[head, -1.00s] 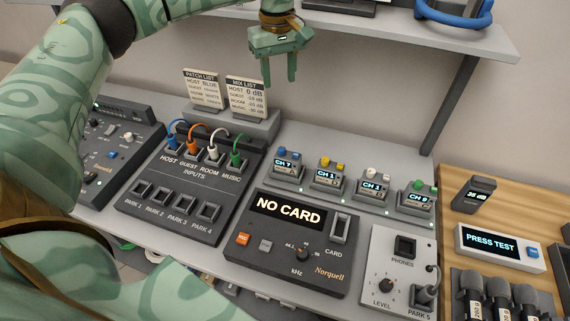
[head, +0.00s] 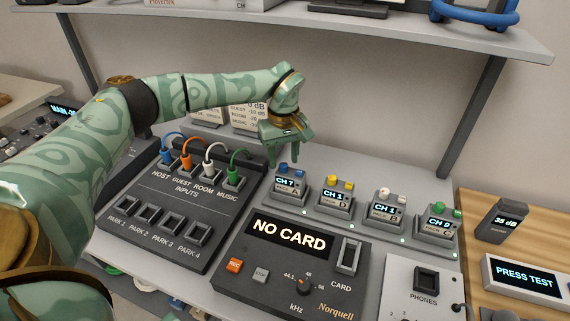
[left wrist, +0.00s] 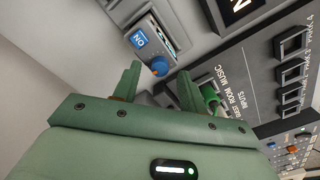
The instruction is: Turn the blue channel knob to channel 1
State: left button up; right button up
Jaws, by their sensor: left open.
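The blue channel knob (head: 283,166) stands on top of the leftmost small receiver (head: 288,190), whose screen reads CH 7. A blue ON button (left wrist: 139,39) sits beside it. My left gripper (head: 289,159) is open and points down just above and behind this receiver. In the left wrist view, the blue knob (left wrist: 160,66) with an orange mark appears between the tips of the open fingers (left wrist: 158,72). I cannot tell how large the gap to the knob is. My right gripper is not in view.
Receivers with yellow (head: 335,200), white (head: 384,210) and green (head: 438,223) knobs stand in a row to the right. The patch box (head: 165,210) with upright plugs, the green one (head: 234,165) nearest, is left. The card recorder (head: 290,265) lies in front.

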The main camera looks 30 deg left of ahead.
pick_arm(q)
jog(key=shift+f, duration=0.85)
grip_shut()
jog(key=shift+r, duration=0.1)
